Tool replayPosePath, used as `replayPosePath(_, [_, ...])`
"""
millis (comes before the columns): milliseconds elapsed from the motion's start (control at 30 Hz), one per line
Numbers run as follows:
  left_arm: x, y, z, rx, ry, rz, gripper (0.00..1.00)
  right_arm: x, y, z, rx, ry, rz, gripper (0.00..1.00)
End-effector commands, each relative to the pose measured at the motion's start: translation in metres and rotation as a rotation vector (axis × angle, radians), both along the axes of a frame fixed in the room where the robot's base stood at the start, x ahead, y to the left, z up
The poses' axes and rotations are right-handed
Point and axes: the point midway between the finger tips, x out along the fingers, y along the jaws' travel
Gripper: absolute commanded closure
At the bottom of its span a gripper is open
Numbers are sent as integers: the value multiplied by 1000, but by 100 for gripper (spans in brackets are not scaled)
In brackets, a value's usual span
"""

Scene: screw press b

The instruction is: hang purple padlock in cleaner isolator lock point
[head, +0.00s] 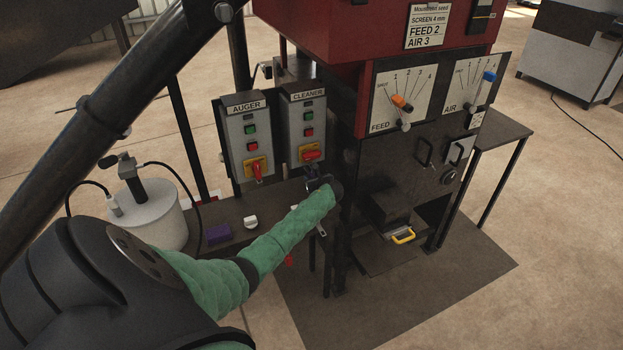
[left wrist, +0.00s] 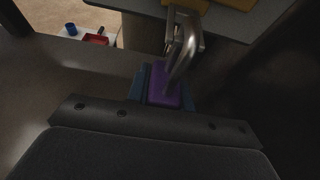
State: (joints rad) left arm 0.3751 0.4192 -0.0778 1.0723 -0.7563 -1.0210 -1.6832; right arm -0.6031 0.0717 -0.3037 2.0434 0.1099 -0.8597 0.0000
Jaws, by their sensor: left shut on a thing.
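My left gripper (head: 322,184) is just below the grey CLEANER box (head: 302,120). In the left wrist view it is shut on the purple padlock (left wrist: 168,90), whose silver shackle (left wrist: 184,58) points up and away. The shackle overlaps grey metal at the bottom of the box, close to the yellow isolator plate (left wrist: 236,3); I cannot tell whether it passes through the lock point. In the head view the red and yellow cleaner isolator (head: 311,152) is just above my gripper, and the padlock is mostly hidden. My right gripper is not in view.
The AUGER box (head: 244,138) stands left of the cleaner box. The dark machine front (head: 385,165) is close to the right of my gripper.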

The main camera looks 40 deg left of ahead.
Motion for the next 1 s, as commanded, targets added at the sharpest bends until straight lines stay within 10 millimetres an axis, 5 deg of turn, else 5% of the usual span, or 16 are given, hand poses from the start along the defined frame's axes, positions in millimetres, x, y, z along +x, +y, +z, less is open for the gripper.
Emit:
replayPosePath(967, [0, 0, 0, 1, -1, 0, 100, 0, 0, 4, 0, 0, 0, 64])
replayPosePath(1000, [0, 1, 0, 1, -1, 0, 74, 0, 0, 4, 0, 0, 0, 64])
